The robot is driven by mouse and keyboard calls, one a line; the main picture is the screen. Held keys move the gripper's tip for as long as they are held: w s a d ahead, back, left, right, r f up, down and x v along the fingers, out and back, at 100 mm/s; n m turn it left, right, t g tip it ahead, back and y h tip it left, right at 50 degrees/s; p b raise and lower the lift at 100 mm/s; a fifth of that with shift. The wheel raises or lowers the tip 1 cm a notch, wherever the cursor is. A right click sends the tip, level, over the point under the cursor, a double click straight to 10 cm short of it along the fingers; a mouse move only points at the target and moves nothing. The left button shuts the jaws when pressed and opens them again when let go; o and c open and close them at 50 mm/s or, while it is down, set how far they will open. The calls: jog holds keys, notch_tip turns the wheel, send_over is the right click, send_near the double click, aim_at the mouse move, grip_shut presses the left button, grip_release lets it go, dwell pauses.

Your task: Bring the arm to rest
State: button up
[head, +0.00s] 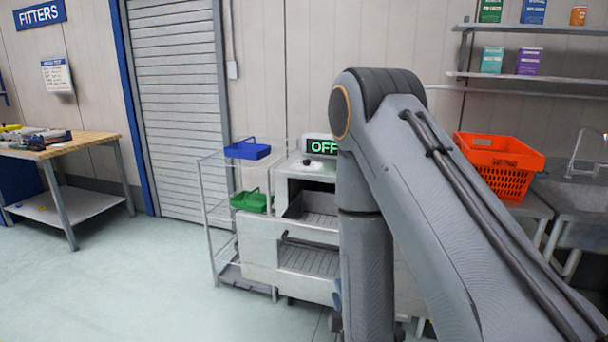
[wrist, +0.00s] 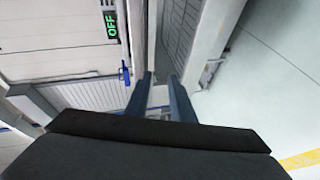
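My arm (head: 365,200) fills the middle and right of the head view, bent at an elbow near the top. One link drops straight down in front of the grey machine, and its lower end runs to the bottom edge. My gripper (wrist: 160,79) shows in the wrist view as two dark blue fingers with a gap between them. It is open, and nothing is held between the fingers.
A machine with a green OFF sign (head: 323,147) stands behind my arm. Left of it, a wire rack (head: 207,190) holds blue (head: 247,149) and green (head: 250,201) bins. An orange tote (head: 500,160) sits near the sink. The floor at left is clear, before a workbench (head: 90,140).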

jog(key=s+d+r+m+g, duration=0.4)
jog(key=s+m+g, duration=0.3)
jog(key=s, duration=0.3)
jog(key=s+d+r+m+g+h, duration=0.1)
jog(key=s+d+r+m+g, duration=0.3)
jog(key=s+m, duration=0.6)
jog(key=d+g, duration=0.2)
jog(key=g, duration=0.1)
jog(key=shift+d+r+g, duration=0.15)
jog(key=shift+r+g, duration=0.15)
jog(key=shift+w, duration=0.1)
